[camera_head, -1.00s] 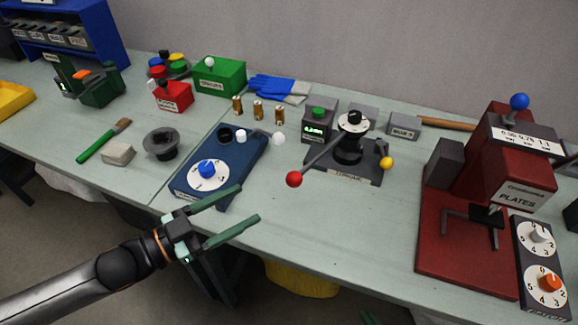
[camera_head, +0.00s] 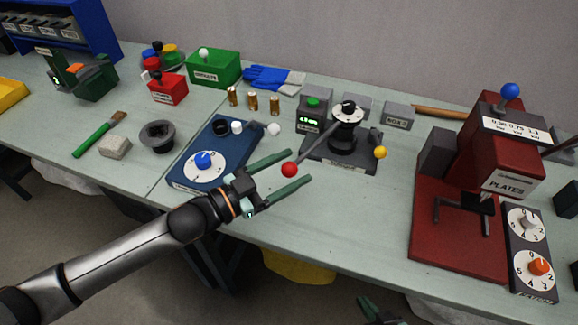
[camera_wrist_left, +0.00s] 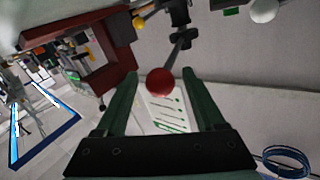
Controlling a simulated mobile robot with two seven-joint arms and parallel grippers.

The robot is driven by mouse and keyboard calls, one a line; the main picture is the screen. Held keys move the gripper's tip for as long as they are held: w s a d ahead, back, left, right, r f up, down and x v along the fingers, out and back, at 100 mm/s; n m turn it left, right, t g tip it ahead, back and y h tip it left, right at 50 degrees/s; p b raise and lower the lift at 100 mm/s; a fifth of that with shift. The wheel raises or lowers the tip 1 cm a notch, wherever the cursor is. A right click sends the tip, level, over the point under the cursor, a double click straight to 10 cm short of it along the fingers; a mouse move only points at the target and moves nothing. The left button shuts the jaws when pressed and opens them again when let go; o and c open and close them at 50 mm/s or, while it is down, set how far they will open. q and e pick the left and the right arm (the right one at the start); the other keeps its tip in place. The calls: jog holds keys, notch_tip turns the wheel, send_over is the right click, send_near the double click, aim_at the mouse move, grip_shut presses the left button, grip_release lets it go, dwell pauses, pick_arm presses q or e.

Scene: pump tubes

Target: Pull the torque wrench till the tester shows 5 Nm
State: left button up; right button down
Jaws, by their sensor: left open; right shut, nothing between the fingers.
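The torque wrench is a grey lever (camera_head: 314,149) with a red ball (camera_head: 289,169) at its end, reaching left and forward from the black post of the torque tester (camera_head: 342,140). The tester's green display (camera_head: 309,124) is lit, but its digits are too small to read surely. My left gripper (camera_head: 299,167) is open, with its fingers on either side of the red ball. In the left wrist view the ball (camera_wrist_left: 159,82) shows between the fingertips, with gaps at both sides. My right gripper (camera_head: 376,310) is shut and empty, partly cut off at the bottom edge.
A blue dial box (camera_head: 222,150) stands left of the tester, close to my left gripper. A yellow ball (camera_head: 380,152) is at the tester's right. The red press (camera_head: 430,238) stands further right. The bench front between them is clear.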

pick_arm(q)
jog(key=shift+d, duration=0.1)
jog(key=shift+c, duration=0.4)
grip_shut()
dwell(1.0)
